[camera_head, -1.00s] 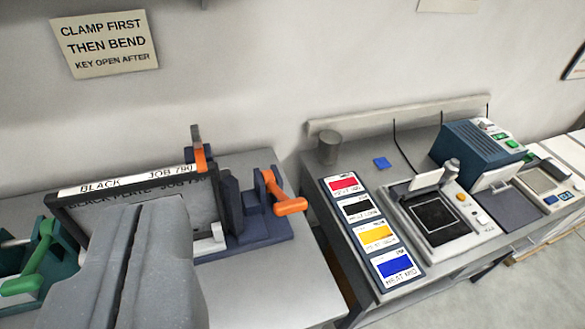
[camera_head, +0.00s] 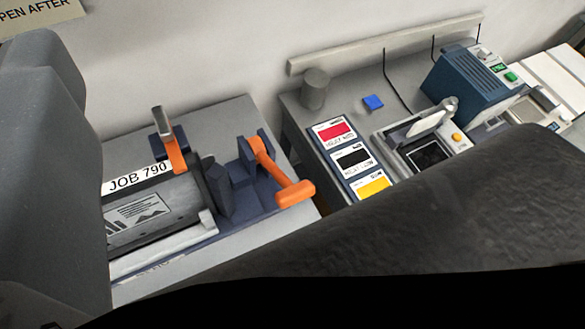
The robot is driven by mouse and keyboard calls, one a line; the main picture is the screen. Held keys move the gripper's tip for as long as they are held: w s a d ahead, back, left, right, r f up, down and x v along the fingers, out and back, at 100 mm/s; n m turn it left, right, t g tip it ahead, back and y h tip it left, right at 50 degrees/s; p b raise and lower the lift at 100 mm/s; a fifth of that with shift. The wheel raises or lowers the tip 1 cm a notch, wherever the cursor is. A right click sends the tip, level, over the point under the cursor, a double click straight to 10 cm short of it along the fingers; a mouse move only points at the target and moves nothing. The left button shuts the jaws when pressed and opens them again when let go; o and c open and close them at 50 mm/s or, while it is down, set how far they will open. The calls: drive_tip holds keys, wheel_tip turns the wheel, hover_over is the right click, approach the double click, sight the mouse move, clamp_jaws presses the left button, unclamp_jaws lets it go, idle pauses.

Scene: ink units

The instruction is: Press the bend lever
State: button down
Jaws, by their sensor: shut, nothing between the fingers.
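The plate bender has a dark blue base and a dark plate (camera_head: 150,216) under a white strip reading "JOB 790". An orange lever (camera_head: 173,153) with a grey upper end stands upright at the back of the plate. A second orange lever (camera_head: 290,192) with a thick handle angles out at the right end of the bender. No label shows which one is the bend lever. The bender's left end is hidden by a large grey part of my arm. I do not see my gripper's fingertips, and nothing touches either lever in view.
My dark arm part covers the lower right. A wall sign (camera_head: 36,14) is cut off.

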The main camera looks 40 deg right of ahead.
drive_tip(key=w+d+f+g+p, duration=0.4)
drive_tip(key=d+f, duration=0.4)
drive_tip(key=f, duration=0.3)
drive_tip(key=w+d+f+g+p, duration=0.5)
drive_tip(key=d+f+g, duration=0.3)
drive_tip(key=f, duration=0.3)
drive_tip(key=shift+w+d+f, duration=0.25)
drive_tip(key=shift+w+f, duration=0.05)
drive_tip(key=shift+w, duration=0.35)
drive_tip(key=p, duration=0.2)
hover_over(290, 184)
drive_tip(key=w, duration=0.1)
wheel_tip(290, 184, down, 10)
drive_tip(key=shift+a+r, duration=0.1)
drive_tip(key=shift+s+f+p, duration=0.3)
drive_tip(key=shift+s+f, duration=0.2)
drive_tip(key=shift+f, duration=0.2)
drive_tip(key=shift+s+f, duration=0.5)
drive_tip(key=shift+f, duration=0.4)
